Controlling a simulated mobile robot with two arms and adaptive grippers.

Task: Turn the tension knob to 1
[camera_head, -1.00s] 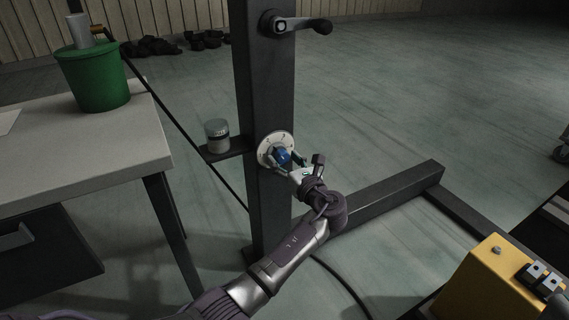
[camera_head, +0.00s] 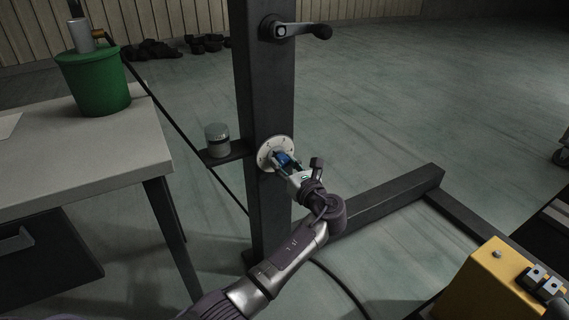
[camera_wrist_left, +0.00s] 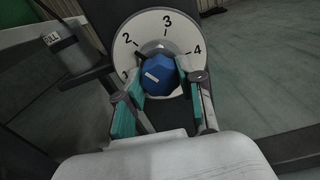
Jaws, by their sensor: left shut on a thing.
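The blue tension knob (camera_head: 283,159) sits on a round white dial (camera_head: 264,153) on the dark upright post. In the left wrist view, the knob (camera_wrist_left: 160,75) carries a short white mark on its face, and the dial (camera_wrist_left: 183,22) shows 2, 3 and 4, with 1 partly hidden at the lower left. My left gripper (camera_head: 288,168) is shut on the knob, with its teal-padded fingers (camera_wrist_left: 161,80) on either side. Which number the knob points to is hard to tell. My right gripper is not in view.
A crank handle (camera_head: 295,29) sticks out higher on the post (camera_head: 262,95). A small jar (camera_head: 217,139) stands on a bracket left of the dial. A table (camera_head: 75,150) with a green bucket (camera_head: 95,80) is at left, and a yellow box (camera_head: 485,285) at lower right.

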